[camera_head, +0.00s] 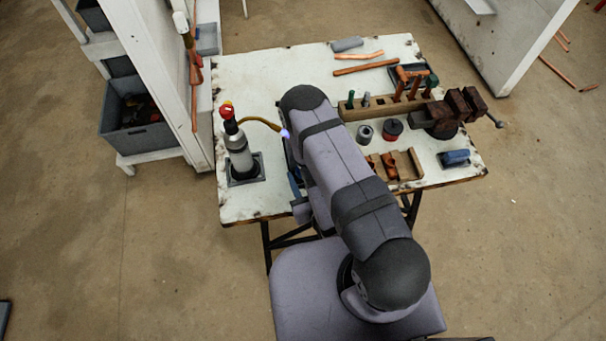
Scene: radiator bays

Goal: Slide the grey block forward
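A small grey block-like piece (346,44) lies near the far edge of the white workbench (262,85). It is the only loose grey block I can make out, and its exact shape is hard to tell at this size. My arm stretches from the near side over the middle of the bench and covers part of it.
A torch (240,155) with a bluish flame at its tip stands left of my arm. Copper pipes (365,67) lie near the grey piece. A wooden tool rack (352,113), a vise (441,119), a wooden tray (406,166) and a blue item (454,158) occupy the right side.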

